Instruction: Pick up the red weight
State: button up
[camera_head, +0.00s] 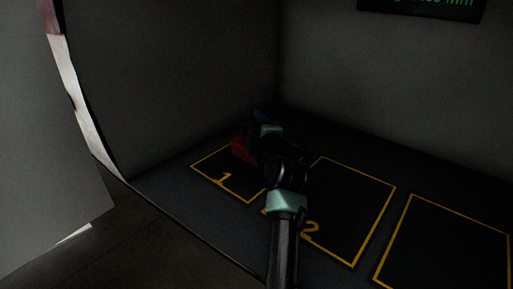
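The red weight (240,149) is a dark red block in the far part of the yellow-outlined square marked 1 (225,180). It is partly hidden behind the end of my arm. My gripper (252,133) is at or just above the weight, at the far end of the arm. The fingers are too dark and too small to make out. I cannot tell whether they touch the weight or are open or shut.
The square marked 2 (340,205) lies under and right of my arm, and another outlined square (450,245) is at the right; both look empty. Grey walls (400,100) close the back and left. A dark display (425,8) hangs at top right. A pale panel (40,180) stands at left.

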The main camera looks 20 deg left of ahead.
grip_shut()
dwell(1.1)
jog(key=shift+r, duration=0.15)
